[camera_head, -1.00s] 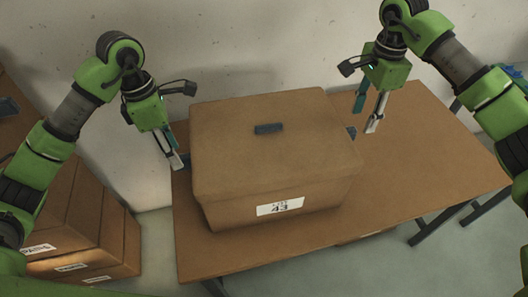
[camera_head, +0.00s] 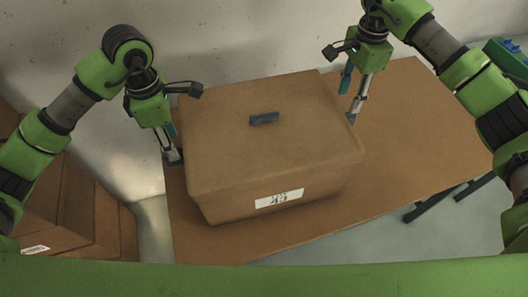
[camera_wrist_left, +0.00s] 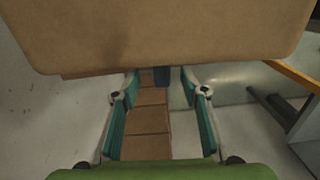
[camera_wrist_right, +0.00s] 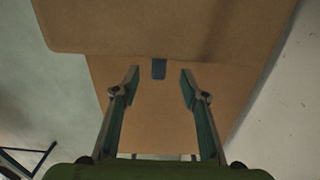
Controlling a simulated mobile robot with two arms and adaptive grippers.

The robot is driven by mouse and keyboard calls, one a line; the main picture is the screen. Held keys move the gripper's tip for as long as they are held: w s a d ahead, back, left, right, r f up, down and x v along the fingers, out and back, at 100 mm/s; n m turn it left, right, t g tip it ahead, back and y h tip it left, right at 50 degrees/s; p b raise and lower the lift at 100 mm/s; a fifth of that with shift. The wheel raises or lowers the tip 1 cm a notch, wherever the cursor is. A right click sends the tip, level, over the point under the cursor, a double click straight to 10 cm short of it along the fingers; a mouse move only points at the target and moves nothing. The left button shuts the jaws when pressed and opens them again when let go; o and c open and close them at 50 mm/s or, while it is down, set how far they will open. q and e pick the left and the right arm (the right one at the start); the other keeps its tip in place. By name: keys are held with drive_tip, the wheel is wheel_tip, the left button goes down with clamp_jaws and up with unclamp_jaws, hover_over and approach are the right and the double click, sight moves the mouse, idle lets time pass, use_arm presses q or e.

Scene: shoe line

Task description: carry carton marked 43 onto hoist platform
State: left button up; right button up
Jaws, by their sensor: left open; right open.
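The carton marked 43 (camera_head: 235,150) is a large brown lidded box on a brown table (camera_head: 410,130), with a white label on its front and a dark tab on its lid. My left gripper (camera_head: 171,148) is open at its left side; the left wrist view shows a blue side tab (camera_wrist_left: 161,76) between and beyond the spread fingers. My right gripper (camera_head: 351,98) is open at the right side; in the right wrist view, another blue tab (camera_wrist_right: 158,69) sits between and ahead of the fingertips. I cannot make out the hoist platform.
Brown cartons (camera_head: 85,215) with white labels stand low at the left, beside the table. A pale wall (camera_head: 260,40) is close behind. The table's right part is bare. A blue and green object (camera_head: 507,60) shows at the upper right edge.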

sight(182, 163)
use_arm(q)
wheel_tip(182, 163, down, 10)
drive_tip(key=shift+s+f, duration=0.1)
use_arm(e)
wheel_tip(182, 163, down, 10)
drive_tip(key=shift+s+f, duration=0.1)
use_arm(q)
clamp_jaws()
use_arm(e)
clamp_jaws()
